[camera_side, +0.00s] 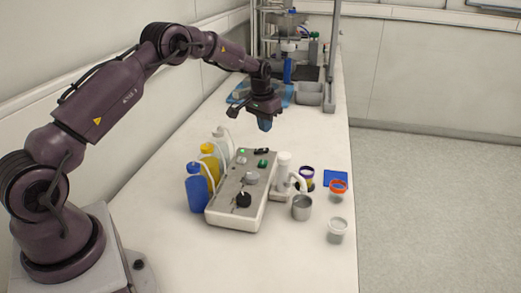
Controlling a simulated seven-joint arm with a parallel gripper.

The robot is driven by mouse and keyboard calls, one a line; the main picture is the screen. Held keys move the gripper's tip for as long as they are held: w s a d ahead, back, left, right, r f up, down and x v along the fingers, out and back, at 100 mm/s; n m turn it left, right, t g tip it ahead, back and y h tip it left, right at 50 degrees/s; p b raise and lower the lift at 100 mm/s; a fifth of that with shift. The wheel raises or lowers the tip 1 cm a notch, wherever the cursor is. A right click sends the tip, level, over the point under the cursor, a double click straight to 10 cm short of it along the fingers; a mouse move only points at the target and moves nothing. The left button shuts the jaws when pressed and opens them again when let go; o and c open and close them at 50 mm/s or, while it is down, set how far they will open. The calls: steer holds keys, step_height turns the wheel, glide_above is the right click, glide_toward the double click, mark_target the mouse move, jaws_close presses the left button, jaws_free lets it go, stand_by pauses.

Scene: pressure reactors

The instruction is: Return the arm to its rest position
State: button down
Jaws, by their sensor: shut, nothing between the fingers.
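My gripper (265,123) hangs fingers-down above the bench, at the end of my raised arm. It is shut and holds nothing. It is behind and above the grey control unit (236,213), apart from everything on the bench. The unit has a black knob and green parts on its top.
Blue (196,188), yellow (210,160) and clear (221,142) bottles line the unit's left side. A metal cup (301,207), a clear jar (336,230) and an orange-rimmed jar (338,188) stand to its right. A metal rack (330,60) stands at the back. The bench front is clear.

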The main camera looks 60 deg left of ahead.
steer(key=shift+r, duration=0.15)
steer(key=s+f, duration=0.1)
steer(key=s+d+g, duration=0.1)
steer(key=s, duration=0.1)
steer(key=shift+d+f, duration=0.2)
steer(key=shift+f, duration=0.15)
steer(key=s+d+r+m+t, duration=0.1)
steer(key=s+d+r, duration=0.5)
steer(key=s, duration=0.4)
steer(key=s+d+r+m+t, duration=0.1)
steer(key=s+d+r+t, duration=0.1)
steer(key=s+d+r, duration=0.5)
steer(key=s+d+r+m+t, duration=0.1)
steer(key=s+d+r, duration=0.6)
steer(key=s, duration=0.6)
step_height(320, 180, up, 3)
steer(key=shift+s+d+f+t, duration=0.1)
steer(key=shift+s+d+t, duration=0.15)
steer(key=shift+t, duration=0.15)
